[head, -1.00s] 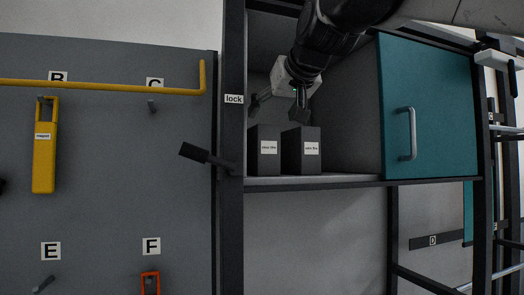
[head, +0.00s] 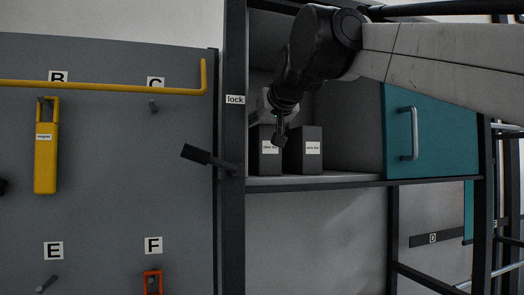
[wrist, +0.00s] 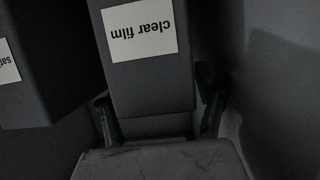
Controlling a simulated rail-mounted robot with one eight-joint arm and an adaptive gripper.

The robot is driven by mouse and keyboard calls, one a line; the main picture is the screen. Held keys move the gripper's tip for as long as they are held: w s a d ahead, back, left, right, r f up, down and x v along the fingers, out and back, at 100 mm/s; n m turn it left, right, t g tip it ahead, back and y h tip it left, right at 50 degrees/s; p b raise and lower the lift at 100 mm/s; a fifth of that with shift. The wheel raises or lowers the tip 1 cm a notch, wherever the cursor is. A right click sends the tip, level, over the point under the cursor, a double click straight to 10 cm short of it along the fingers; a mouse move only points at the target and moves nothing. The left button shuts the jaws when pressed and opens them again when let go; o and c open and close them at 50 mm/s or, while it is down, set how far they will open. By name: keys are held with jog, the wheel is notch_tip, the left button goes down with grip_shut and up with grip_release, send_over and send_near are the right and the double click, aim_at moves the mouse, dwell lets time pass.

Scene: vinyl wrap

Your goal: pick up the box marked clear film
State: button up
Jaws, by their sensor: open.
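The clear film box (wrist: 150,80) is dark grey, with a white label that reads upside down in the wrist view. In the head view it is the left box (head: 265,166) on the cabinet shelf, standing upright. My gripper (wrist: 159,110) is open, with one finger on each side of the box's near end in the wrist view. I cannot tell whether the fingers touch it. In the head view my gripper (head: 271,128) is at the upper part of this box. One finger shows in front of it; the other is hidden.
A second dark box (head: 300,165) with a white label stands close on the right; it shows at the left in the wrist view (wrist: 40,85). The shelf (head: 345,178) is bare to its right. A dark post (head: 233,205) and teal door (head: 440,120) flank the opening.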

jog(key=c, duration=1.6)
grip_shut()
jog(key=shift+r, duration=0.15)
